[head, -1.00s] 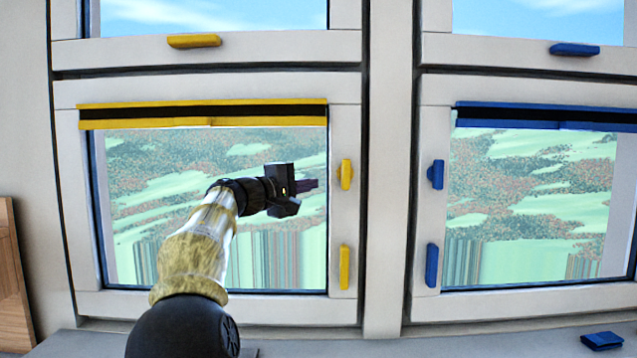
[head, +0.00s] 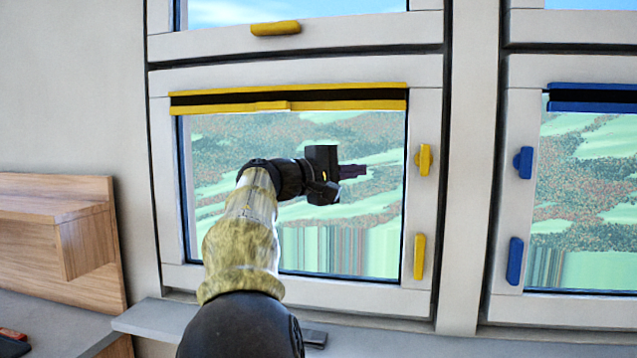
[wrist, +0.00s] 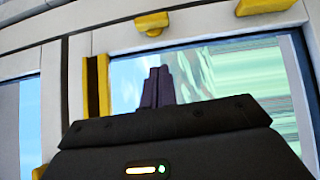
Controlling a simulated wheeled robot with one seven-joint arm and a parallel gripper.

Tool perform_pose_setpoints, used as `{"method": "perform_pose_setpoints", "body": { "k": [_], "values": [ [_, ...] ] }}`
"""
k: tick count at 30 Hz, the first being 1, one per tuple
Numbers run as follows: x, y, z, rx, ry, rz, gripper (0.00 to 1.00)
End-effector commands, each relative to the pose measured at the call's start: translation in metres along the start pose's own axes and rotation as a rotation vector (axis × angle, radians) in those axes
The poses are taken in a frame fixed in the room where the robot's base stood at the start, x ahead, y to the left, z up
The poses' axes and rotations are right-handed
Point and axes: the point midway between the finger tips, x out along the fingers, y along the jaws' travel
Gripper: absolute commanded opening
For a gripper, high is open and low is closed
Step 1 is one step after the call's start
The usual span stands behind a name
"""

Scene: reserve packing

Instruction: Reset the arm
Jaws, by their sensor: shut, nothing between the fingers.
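My gripper (head: 352,171) is raised in front of the left window in the head view, with its fingers pointing right. Its dark purple fingers are together with nothing between them. In the wrist view the closed fingers (wrist: 158,88) stand upright before a window pane. My arm reaches up from the bottom of the head view, bent at the wrist. The gripper appears apart from the yellow handles, though its exact distance from the glass is hard to tell.
The left window has a yellow-edged black strip (head: 330,99), an upper yellow handle (head: 424,159) and a lower yellow handle (head: 419,257). Blue handles (head: 515,261) are on the right window. A wooden shelf (head: 85,240) stands at left; a grey sill (head: 160,318) runs below.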

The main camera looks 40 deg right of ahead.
Motion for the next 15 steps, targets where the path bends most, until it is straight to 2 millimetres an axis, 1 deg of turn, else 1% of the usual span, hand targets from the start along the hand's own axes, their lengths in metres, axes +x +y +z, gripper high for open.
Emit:
{"method": "perform_pose_setpoints", "body": {
  "k": [7, 9, 11, 14, 15],
  "values": [
    [0.0, -0.001, -0.001, 0.0, 0.002, -0.002, 0.0],
    [0.0, -0.007, -0.003, -0.001, 0.012, -0.017, 0.0],
    [0.0, -0.018, -0.007, -0.004, 0.032, -0.046, 0.0],
    [-0.002, -0.053, -0.02, -0.008, 0.091, -0.138, 0.0],
    [-0.005, -0.072, -0.027, -0.009, 0.123, -0.188, 0.0]
  ]
}}
